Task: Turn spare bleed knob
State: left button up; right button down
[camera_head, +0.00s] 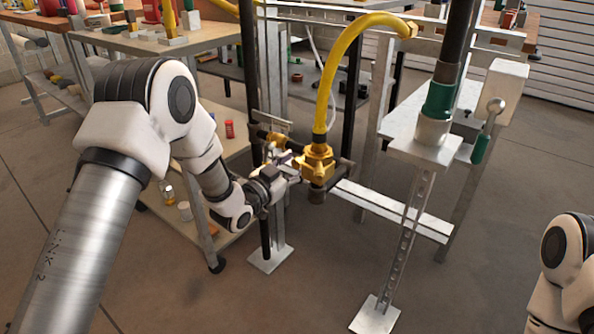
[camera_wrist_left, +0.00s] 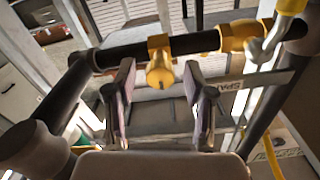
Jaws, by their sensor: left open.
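A small brass knob (camera_wrist_left: 160,72) sits on a dark horizontal pipe (camera_wrist_left: 195,43) in the left wrist view. A metal plate with partly readable lettering (camera_wrist_left: 238,88) is to its right. My left gripper (camera_wrist_left: 162,85) is open, with one finger on each side of the knob's lower part in the picture; contact cannot be told. In the head view my left gripper (camera_head: 289,172) is beside the brass valve body (camera_head: 318,165), and the arm and fingers partly hide the small knob. My right gripper is out of view.
A yellow hose (camera_head: 342,62) rises from the brass valve. A steel stand with a green collar (camera_head: 439,101) and a green-handled lever (camera_head: 481,147) are to the right. A wooden-topped bench (camera_head: 150,43) is behind my left arm. The floor in front is clear.

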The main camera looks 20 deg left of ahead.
pick_arm(q)
jog(key=shift+w+d, duration=0.15)
jog(key=shift+w, duration=0.25)
grip_shut()
